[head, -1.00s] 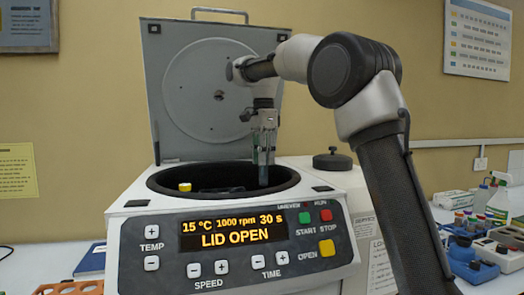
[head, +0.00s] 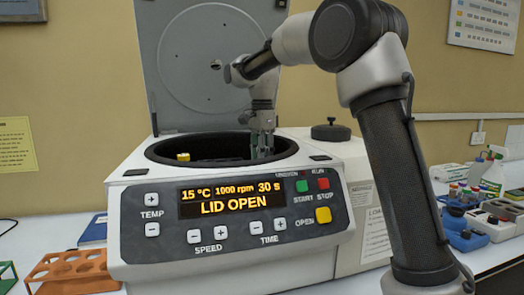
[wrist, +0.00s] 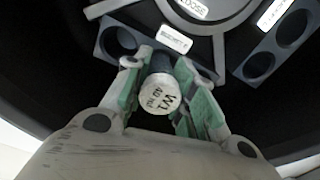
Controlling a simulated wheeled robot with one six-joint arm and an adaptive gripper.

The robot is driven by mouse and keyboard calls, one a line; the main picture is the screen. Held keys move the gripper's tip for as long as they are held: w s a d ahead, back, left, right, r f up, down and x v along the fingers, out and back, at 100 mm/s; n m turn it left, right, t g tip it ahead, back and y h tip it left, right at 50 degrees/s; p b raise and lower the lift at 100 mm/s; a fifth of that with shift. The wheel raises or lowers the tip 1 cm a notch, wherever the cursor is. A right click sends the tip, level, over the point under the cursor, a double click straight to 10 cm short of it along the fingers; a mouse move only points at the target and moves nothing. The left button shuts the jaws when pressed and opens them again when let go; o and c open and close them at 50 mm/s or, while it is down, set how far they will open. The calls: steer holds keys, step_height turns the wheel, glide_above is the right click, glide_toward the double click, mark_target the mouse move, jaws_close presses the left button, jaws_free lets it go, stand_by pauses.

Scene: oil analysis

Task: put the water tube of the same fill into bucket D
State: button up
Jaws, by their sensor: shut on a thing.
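My gripper (head: 262,148) reaches down into the right side of the open centrifuge bowl (head: 165,158). In the wrist view my gripper (wrist: 165,72) is shut on the water tube (wrist: 160,95), seen from above by its white cap with handwritten "WT" and smaller marks. The tube's lower end is hidden under the cap, so I cannot tell whether it is in a hole. A dark bucket with two holes (wrist: 101,40) lies at upper left and another (wrist: 243,72) at upper right. A white label (wrist: 174,39) is just beyond the cap; its letter is unreadable.
The raised centrifuge lid (head: 205,60) stands behind my arm. A yellow-capped tube (head: 183,157) is at the bowl's left. The display (head: 232,199) reads LID OPEN. An orange rack (head: 75,268) is at lower left; bottles and blue holders (head: 465,240) are at right.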

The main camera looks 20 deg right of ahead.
steer(key=o, duration=1.1)
